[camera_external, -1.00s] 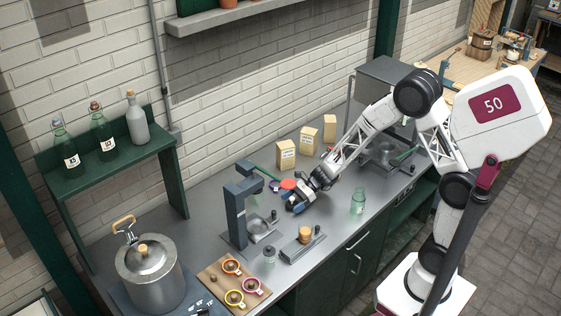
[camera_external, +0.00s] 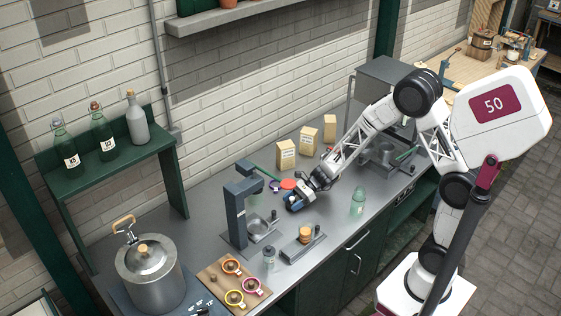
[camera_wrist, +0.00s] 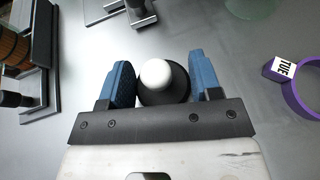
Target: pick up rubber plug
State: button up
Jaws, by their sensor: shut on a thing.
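The rubber plug (camera_wrist: 179,86) shows in the wrist view as a dark round body with a white rounded knob on its upper left. It sits between the two blue finger pads of my gripper (camera_wrist: 163,83). The right pad is against its right side, and the left pad is close to its left side. In the external view my gripper (camera_external: 294,203) is low over the grey counter, right of the dark upright stand. The plug is too small and too hidden there to make out clearly.
A purple ring tagged TUE (camera_wrist: 292,92) lies to the right in the wrist view. The dark stand (camera_external: 238,210), a green bottle (camera_external: 358,203) and a wooden board (camera_external: 222,268) with coloured rings are around my gripper. Paper bags stand along the wall.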

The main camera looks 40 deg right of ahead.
aim_at(292, 197)
jog(key=shift+r, duration=5)
